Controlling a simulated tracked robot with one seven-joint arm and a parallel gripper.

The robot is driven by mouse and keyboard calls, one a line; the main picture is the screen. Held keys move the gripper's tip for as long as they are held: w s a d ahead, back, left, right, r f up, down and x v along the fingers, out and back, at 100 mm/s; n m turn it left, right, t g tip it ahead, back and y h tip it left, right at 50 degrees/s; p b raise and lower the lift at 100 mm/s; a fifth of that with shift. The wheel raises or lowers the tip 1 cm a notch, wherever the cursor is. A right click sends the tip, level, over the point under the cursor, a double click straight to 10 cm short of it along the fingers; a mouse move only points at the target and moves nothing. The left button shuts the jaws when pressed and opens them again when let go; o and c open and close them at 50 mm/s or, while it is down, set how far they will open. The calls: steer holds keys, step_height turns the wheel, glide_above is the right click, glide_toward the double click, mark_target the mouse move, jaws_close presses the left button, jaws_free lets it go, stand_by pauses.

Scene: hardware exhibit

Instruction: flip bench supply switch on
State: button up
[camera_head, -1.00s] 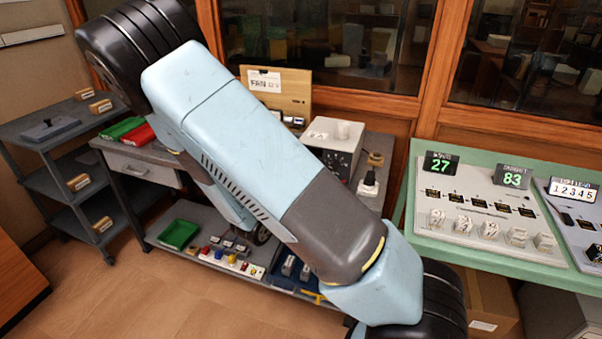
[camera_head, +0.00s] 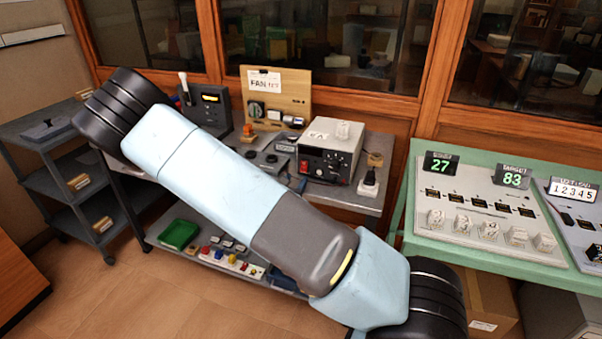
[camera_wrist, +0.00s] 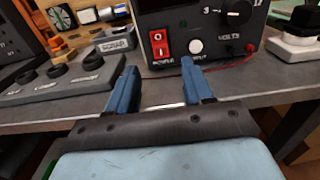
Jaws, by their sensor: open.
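The bench supply (camera_head: 330,152) is a grey box with a dark front, standing on the grey bench in the head view. In the wrist view its dark front (camera_wrist: 210,20) shows a red rocker switch (camera_wrist: 159,43) at the left, a white round button (camera_wrist: 195,46) beside it and a volts knob (camera_wrist: 237,12) at the upper right. My gripper (camera_wrist: 157,70) is open and empty, its two blue fingers pointing at the supply's lower front. The fingers are apart from the switch, which lies between their tips in that view.
A scrap tray (camera_wrist: 115,42) and a grey block with black knobs (camera_wrist: 65,78) lie left of the supply. A red wire runs along the bench by its front. The bench's front edge (camera_wrist: 250,102) is close below my fingers.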

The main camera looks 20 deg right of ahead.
mark_target(304, 168)
steer(key=shift+x, duration=3.1)
steer(key=shift+c, duration=0.2)
